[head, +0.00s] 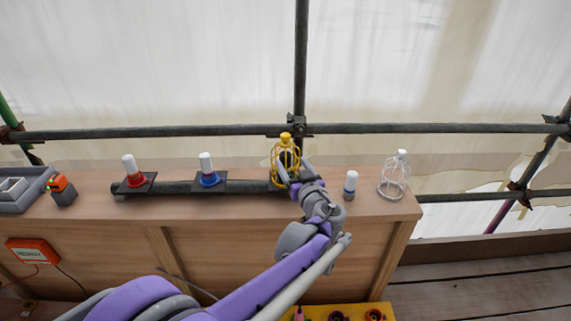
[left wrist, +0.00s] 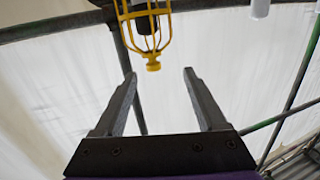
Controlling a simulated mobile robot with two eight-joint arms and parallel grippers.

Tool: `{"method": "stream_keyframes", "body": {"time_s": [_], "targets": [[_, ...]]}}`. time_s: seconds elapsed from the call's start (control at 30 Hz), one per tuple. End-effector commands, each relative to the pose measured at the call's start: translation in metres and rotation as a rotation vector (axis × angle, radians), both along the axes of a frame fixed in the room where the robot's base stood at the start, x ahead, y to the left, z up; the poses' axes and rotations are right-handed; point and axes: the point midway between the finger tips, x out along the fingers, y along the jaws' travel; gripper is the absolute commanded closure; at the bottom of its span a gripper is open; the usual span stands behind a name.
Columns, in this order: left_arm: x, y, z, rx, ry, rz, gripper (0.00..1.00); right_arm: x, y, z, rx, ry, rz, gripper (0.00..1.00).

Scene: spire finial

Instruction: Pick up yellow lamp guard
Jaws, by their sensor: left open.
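The yellow lamp guard (head: 285,150) is a wire cage with a yellow knob on top. It stands upright at the back of the wooden bench top, around a dark lamp. My left gripper (head: 293,172) is open, right in front of the guard, and its fingers overlap the cage in the head view. In the left wrist view the guard (left wrist: 146,22) appears upside down at the top, its knob near the line between the open fingertips (left wrist: 159,73). The fingers do not visibly grip it. The guard's lower part is partly hidden by my gripper. My right gripper is not in view.
A red-based lamp (head: 133,172) and a blue-based lamp (head: 208,170) stand on dark plates to the left. A small loose lamp (head: 350,185) and a white wire guard (head: 394,178) stand to the right. A scaffold pole (head: 200,131) runs behind the bench.

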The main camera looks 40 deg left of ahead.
Motion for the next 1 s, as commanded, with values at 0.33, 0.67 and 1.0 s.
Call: {"method": "stream_keyframes", "body": {"time_s": [0.33, 0.67, 1.0], "targets": [[0.031, 0.025, 0.007, 0.037, -0.076, -0.009, 0.26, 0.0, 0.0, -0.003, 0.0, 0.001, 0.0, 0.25], [0.052, 0.054, 0.008, 0.037, -0.075, -0.011, 0.26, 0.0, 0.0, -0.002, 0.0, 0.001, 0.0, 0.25], [0.079, 0.09, 0.011, 0.036, -0.074, -0.011, 0.26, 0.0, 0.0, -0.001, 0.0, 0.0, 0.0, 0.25]]}}
